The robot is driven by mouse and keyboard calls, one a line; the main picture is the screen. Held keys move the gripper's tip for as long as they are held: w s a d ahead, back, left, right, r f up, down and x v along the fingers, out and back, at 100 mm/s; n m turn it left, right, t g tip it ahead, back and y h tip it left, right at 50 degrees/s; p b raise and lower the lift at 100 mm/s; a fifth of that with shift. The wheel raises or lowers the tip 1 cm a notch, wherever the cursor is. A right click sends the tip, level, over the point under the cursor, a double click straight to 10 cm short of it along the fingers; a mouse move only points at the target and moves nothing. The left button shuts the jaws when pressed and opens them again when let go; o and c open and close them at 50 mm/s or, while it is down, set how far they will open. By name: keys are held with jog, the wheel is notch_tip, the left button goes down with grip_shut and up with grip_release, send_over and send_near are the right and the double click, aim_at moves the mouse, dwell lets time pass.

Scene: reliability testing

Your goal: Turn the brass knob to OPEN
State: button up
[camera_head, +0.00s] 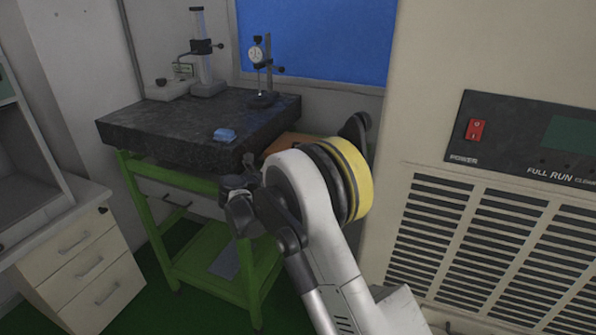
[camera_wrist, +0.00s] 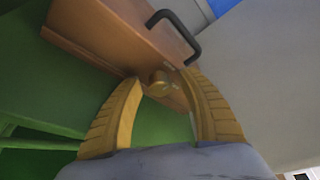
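The brass knob (camera_wrist: 158,82) sticks out from the face of a brown wooden box (camera_wrist: 100,33) in the wrist view. My gripper (camera_wrist: 161,77) is open, its two tan fingers spread on either side of the knob with the knob between the tips. I see a gap on both sides, so the fingers do not appear closed on it. Small pale marks sit beside the knob, too small to read, so I cannot tell its setting. In the head view, part of the wooden box (camera_head: 290,143) shows behind my arm; the knob and fingertips are hidden there.
The box has a black handle (camera_wrist: 178,36) close to the right finger. A dark granite slab (camera_head: 160,130) on a green stand bears gauges and a blue block (camera_head: 225,135). A beige cabinet (camera_head: 410,120) stands close at right; drawers (camera_head: 85,260) stand at left.

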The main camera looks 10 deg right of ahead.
jog(key=v, duration=1.2)
jog(key=shift+w, duration=0.1)
